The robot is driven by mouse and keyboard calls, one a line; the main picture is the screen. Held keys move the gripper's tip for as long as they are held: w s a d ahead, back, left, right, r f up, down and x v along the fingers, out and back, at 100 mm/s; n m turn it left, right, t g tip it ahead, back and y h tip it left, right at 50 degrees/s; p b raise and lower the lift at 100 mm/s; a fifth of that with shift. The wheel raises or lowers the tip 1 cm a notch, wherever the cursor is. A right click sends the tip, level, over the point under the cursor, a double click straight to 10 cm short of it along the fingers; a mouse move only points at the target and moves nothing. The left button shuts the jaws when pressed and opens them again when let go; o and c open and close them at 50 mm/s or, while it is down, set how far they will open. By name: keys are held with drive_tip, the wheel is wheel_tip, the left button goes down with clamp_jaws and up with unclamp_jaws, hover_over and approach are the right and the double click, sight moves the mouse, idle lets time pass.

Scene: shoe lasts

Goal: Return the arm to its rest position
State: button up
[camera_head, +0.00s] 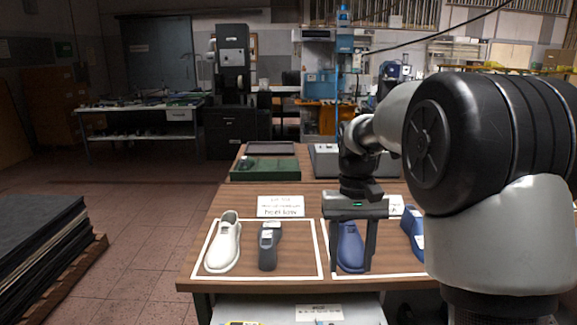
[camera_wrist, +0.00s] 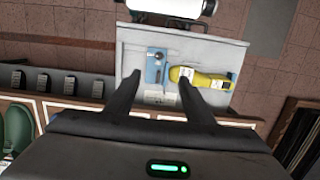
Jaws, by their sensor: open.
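My gripper (camera_head: 350,240) hangs over the right-hand white-outlined area of the wooden table, its two fingers spread apart with nothing between them. In the head view it stands in front of a blue shoe last (camera_head: 351,252), hiding part of it; I cannot tell whether they touch. In the wrist view my gripper (camera_wrist: 165,90) is open, with a grey tray (camera_wrist: 215,47) below and beyond its fingers. A yellow last (camera_wrist: 203,79) with a label and a blue piece (camera_wrist: 155,68) lie in that tray. My arm reaches in from the right.
A white last (camera_head: 224,243) and a dark grey last (camera_head: 269,246) stand in the left outlined area, with a printed sign (camera_head: 281,206) behind. Another blue last (camera_head: 413,232) is partly hidden by my arm. A green tray (camera_head: 265,171) lies farther back. Black sheets (camera_head: 40,245) are stacked at left.

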drive_tip(key=s+r+t+p, duration=0.3)
drive_tip(key=s+r, duration=0.3)
drive_tip(key=s, duration=0.4)
drive_tip(key=s+r+t+p, duration=0.3)
drive_tip(key=s+r, duration=0.4)
drive_tip(key=s, duration=0.4)
drive_tip(key=shift+r+t+p, duration=0.25)
drive_tip(key=shift+t+p, duration=0.1)
drive_tip(key=shift+t, duration=0.25)
